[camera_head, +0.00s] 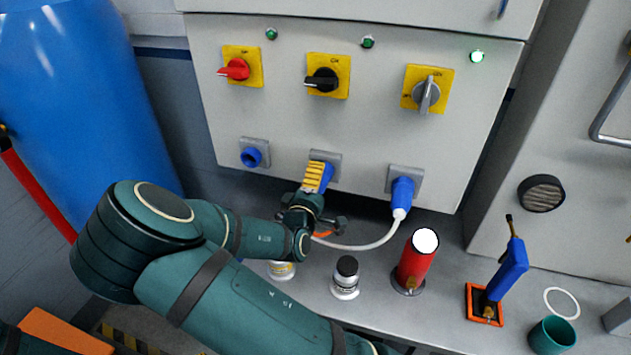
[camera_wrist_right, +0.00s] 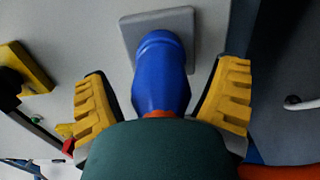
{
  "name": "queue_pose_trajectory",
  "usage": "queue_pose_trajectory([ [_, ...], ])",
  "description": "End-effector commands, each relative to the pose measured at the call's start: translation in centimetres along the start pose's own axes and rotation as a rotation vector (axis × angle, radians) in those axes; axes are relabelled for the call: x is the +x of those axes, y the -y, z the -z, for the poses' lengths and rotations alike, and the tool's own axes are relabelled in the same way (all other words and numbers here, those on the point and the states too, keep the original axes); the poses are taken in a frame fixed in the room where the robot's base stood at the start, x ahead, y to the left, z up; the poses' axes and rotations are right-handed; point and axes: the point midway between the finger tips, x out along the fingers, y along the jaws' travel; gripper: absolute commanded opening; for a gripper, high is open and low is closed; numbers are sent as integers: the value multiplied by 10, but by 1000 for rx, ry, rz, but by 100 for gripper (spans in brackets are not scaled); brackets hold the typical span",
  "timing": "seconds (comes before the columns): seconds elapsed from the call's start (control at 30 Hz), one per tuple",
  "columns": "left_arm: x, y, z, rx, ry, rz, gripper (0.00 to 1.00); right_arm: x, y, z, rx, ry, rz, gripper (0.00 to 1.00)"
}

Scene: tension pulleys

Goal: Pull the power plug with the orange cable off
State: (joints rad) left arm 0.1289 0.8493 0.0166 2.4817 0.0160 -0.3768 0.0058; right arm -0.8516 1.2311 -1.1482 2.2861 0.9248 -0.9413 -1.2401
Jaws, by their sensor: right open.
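The blue power plug (camera_head: 328,178) sits in the middle socket of the wall panel, partly hidden behind a yellow finger. A piece of its orange cable (camera_head: 322,235) shows below my gripper. My right gripper (camera_head: 318,172) is at this plug. In the right wrist view the plug (camera_wrist_right: 160,75) stands between the two spread yellow fingers of my right gripper (camera_wrist_right: 163,80), with a visible gap on each side. The plug meets the grey socket plate (camera_wrist_right: 185,22). A little orange shows at its rear end. My left gripper is not in view.
A blue plug (camera_head: 402,192) with a white cable is in the right socket; the left socket (camera_head: 252,156) has no cable. Red, black and grey switches sit above. Below stand a white jar (camera_head: 345,283), a red cylinder (camera_head: 414,262) and a blue-handled tool (camera_head: 508,268).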

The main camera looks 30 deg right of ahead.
Motion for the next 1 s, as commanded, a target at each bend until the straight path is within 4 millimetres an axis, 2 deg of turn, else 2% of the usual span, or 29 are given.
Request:
queue_pose_trajectory([
  [0.03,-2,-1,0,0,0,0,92,6,-7,-2,7,6,-17,87],
  [0.93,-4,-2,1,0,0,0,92,6,-4,-2,7,8,-15,87],
  [0.97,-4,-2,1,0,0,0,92,6,-4,-2,7,8,-15,86],
  [1.0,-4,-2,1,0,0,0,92,6,-4,-2,7,8,-14,72],
])
